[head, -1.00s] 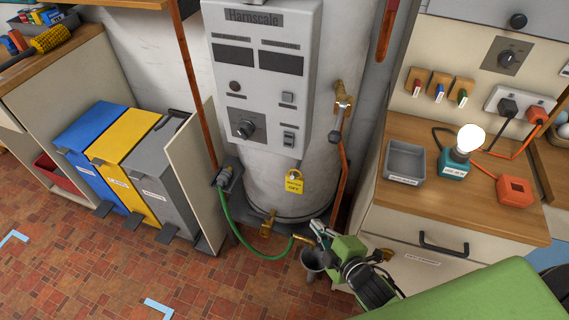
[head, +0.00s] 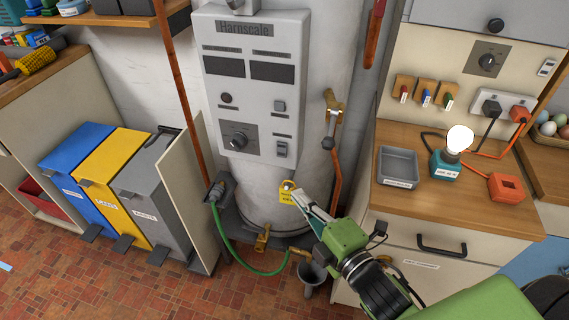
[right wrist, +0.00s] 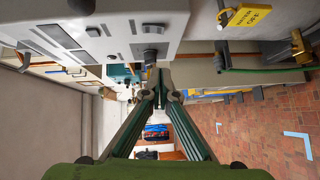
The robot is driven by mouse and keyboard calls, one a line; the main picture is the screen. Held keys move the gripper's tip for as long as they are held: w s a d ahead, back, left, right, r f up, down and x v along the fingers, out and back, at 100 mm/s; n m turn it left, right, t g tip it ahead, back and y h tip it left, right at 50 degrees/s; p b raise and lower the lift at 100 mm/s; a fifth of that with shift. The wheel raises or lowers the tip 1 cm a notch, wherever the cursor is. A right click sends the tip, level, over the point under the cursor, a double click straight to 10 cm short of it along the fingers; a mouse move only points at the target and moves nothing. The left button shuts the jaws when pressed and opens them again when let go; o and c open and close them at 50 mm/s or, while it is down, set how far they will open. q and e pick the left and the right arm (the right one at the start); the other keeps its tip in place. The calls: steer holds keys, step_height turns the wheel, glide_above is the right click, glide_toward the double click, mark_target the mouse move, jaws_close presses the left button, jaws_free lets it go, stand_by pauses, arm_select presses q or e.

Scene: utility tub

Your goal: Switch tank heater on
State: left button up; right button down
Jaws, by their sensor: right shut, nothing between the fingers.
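The grey tank heater control box (head: 253,85) is fixed to the front of the white tank (head: 262,200). My left gripper is out of view.
A brass drain valve (head: 262,238), green hose (head: 240,259) and grey funnel (head: 311,273) sit low at the tank. A copper pipe (head: 335,173) runs to its right. A cabinet (head: 412,225) with a grey tray (head: 398,164) and glowing bulb (head: 460,138) stands right; bins (head: 153,185) left.

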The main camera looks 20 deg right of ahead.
steer(key=p, duration=0.1)
glide_toward(279, 156)
steer(key=w+a, duration=0.2)
steer(key=a, duration=0.2)
steer(key=w+d, duration=0.1)
steer(key=w, duration=0.1)
steer(key=w+d+p, duration=0.1)
steer(key=w, duration=0.1)
steer(key=shift+d+f, duration=0.2)
steer(key=shift+f, duration=0.05)
steer(key=shift+w+d+f+b, duration=0.15)
steer(key=shift+w+f+b, duration=0.15)
steer(key=shift+b, duration=0.45)
steer(key=shift+r, duration=0.2)
